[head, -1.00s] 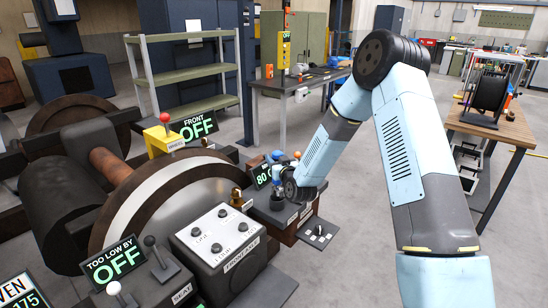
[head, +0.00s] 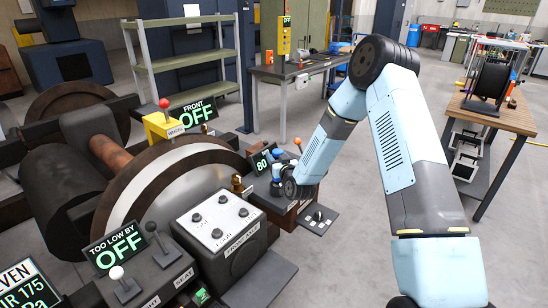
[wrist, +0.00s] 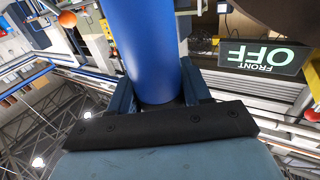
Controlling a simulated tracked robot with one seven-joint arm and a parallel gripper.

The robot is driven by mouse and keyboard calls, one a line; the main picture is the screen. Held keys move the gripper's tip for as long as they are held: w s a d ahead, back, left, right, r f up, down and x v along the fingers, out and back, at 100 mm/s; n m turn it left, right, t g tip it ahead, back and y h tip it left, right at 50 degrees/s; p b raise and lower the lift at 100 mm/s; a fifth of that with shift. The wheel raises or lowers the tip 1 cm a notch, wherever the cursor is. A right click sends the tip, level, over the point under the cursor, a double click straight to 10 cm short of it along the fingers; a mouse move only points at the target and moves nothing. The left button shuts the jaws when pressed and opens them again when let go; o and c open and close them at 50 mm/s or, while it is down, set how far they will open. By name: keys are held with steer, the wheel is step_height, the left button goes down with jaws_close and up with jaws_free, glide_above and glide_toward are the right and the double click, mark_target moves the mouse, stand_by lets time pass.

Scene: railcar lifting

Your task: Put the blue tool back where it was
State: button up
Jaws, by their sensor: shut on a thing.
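In the wrist view, the blue tool (wrist: 150,45) is a smooth, thick blue cylinder. It stands between the two dark blue fingers of my gripper (wrist: 158,92), which is shut on it. Its far end runs out of the top of that view. In the head view, my gripper (head: 280,187) is low at the dark console beside the big wheel, right of the FRONT AXLE box. A small blue part shows beside it. The tool's lower end is hidden, so I cannot tell whether it touches the console.
A green-lit display reading 80 (head: 262,161) stands just behind my gripper. The FRONT AXLE box (head: 218,232) is to its left and a flat dark plate (head: 312,219) to its right. A FRONT OFF display (head: 197,112) stands above the wheel.

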steer(key=shift+f, duration=0.45)
stand_by(0.4)
steer(key=o, duration=1.3)
steer(key=shift+o, duration=0.2)
steer(key=shift+f, duration=0.1)
steer(key=shift+s, duration=0.1)
steer(key=v, duration=1.3)
steer(key=shift+s, duration=0.3)
